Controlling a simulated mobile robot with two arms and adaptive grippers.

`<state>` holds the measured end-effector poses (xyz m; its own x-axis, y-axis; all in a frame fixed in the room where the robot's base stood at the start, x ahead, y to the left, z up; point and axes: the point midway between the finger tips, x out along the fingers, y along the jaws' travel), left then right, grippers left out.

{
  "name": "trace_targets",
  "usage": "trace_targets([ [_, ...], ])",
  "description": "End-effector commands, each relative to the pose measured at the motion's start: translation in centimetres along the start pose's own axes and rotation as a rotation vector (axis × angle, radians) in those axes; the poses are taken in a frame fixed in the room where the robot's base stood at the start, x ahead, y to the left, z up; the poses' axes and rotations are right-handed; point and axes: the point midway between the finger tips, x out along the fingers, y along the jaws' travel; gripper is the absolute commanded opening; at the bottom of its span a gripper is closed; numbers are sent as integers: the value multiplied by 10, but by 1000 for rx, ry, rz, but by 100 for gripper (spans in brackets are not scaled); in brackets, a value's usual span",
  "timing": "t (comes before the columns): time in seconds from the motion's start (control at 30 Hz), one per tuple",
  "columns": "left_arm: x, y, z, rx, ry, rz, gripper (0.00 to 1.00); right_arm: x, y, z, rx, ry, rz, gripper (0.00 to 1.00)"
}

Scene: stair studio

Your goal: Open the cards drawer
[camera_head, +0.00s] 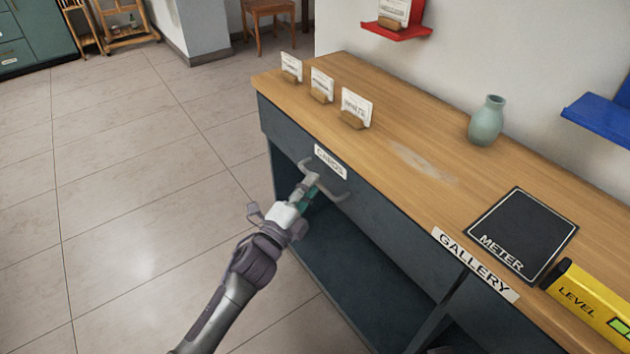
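The cards drawer (285,135) is a dark blue-grey front under the wooden counter top, with a white "CARDS" label (330,161). It looks shut, its front in line with the counter's front. Its grey bar handle (341,196) sits below the label. My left gripper (309,188) is at the handle, with its fingertips over or against the bar's left and middle part. A teal finger pad shows beside the bar. Whether the fingers are closed round the bar is not clear. My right gripper is not in view.
On the wooden counter (395,150) stand several cards in wooden holders (355,108), a green vase (486,121), a black "METER" pad (515,235) and a yellow level (590,305). An open shelf (350,265) lies below the drawer. The tiled floor (130,190) at left is clear.

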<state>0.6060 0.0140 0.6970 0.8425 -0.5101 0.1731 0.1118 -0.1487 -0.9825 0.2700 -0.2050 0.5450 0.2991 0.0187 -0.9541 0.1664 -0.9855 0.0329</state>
Motion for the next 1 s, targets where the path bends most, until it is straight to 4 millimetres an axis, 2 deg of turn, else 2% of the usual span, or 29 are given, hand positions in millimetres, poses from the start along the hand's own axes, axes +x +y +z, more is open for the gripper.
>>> trace_targets([
  [0.2,20,0,0,-1,0,0,22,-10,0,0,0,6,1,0],
  [0.5,22,0,0,-1,-1,1,22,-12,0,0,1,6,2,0],
  [0.53,22,0,0,-1,-1,1,21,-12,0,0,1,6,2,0],
  [0.67,22,0,0,-1,-1,1,0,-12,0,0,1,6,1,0],
  [1.0,22,1,0,-1,-1,1,0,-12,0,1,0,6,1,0],
])
